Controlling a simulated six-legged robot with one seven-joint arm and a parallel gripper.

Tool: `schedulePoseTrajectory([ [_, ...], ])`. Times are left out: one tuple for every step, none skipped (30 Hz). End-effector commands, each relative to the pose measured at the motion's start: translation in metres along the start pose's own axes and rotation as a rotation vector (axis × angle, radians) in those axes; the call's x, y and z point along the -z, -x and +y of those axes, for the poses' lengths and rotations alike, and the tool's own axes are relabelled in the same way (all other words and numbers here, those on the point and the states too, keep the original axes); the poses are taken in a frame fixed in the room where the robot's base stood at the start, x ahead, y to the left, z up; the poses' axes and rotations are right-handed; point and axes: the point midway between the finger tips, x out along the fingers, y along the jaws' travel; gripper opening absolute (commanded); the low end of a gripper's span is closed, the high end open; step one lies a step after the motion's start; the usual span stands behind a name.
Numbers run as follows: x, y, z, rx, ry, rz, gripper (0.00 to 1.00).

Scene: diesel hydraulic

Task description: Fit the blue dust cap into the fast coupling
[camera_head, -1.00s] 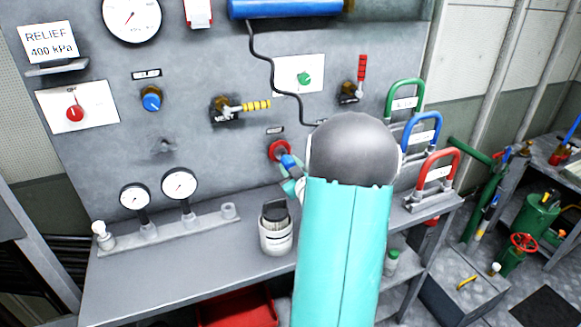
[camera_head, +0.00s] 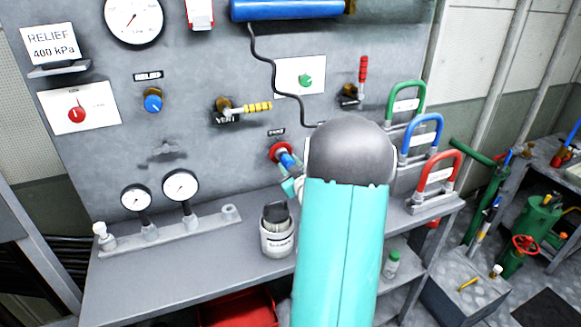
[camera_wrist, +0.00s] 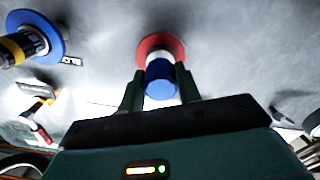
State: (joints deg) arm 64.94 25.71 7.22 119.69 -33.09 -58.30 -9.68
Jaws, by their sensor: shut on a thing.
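The blue dust cap (camera_wrist: 160,84) is between the two fingers of my gripper (camera_wrist: 157,92) in the wrist view, and the gripper is shut on it. In the head view the cap (camera_head: 288,160) shows as a small blue piece at the panel. The fast coupling with a red ring (camera_head: 280,151) is on the panel just behind the cap. In the wrist view the red ring (camera_wrist: 152,46) is in line with the cap, with a pale section between them. I cannot tell whether the cap touches or enters the coupling. My arm hides part of the gripper in the head view.
A blue-ringed fitting with yellow and black bands (camera_wrist: 35,40) sits at the wrist view's upper left. A yellow-handled valve (camera_head: 240,108) is above left of the coupling. A white container (camera_head: 277,236) and gauges (camera_head: 181,186) stand on the bench. Coloured handles (camera_head: 437,172) stand at the right.

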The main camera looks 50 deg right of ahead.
Motion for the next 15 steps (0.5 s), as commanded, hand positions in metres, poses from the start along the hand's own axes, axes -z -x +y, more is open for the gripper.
schedulePoseTrajectory([
  [0.0002,-0.0013,-0.0001,0.000,0.000,0.001,0.08],
  [0.0003,-0.0019,-0.0001,0.000,0.000,0.001,0.08],
  [0.0004,-0.0027,-0.0001,0.000,0.000,0.001,0.08],
  [0.0004,-0.0033,-0.0001,0.000,0.000,0.001,0.08],
  [0.0004,-0.0040,-0.0001,0.000,0.000,0.001,0.08],
  [0.0004,-0.0048,-0.0001,0.000,0.000,0.001,0.08],
  [0.0004,-0.0054,-0.0002,0.000,0.000,0.001,0.08],
  [0.0003,-0.0059,-0.0002,0.001,0.000,0.001,0.08],
  [0.0003,-0.0067,-0.0003,0.001,0.000,0.001,0.08],
  [0.0002,-0.0073,-0.0004,0.001,0.000,0.001,0.08],
  [0.0001,-0.0078,-0.0004,0.001,0.000,0.000,0.08],
  [0.0000,-0.0086,-0.0004,0.001,0.000,0.000,0.08],
  [-0.0001,-0.0092,-0.0004,0.001,0.000,0.000,0.08],
  [-0.0001,-0.0097,-0.0004,0.001,0.000,0.000,0.08],
  [-0.0002,-0.0106,-0.0004,0.001,0.000,0.000,0.08],
])
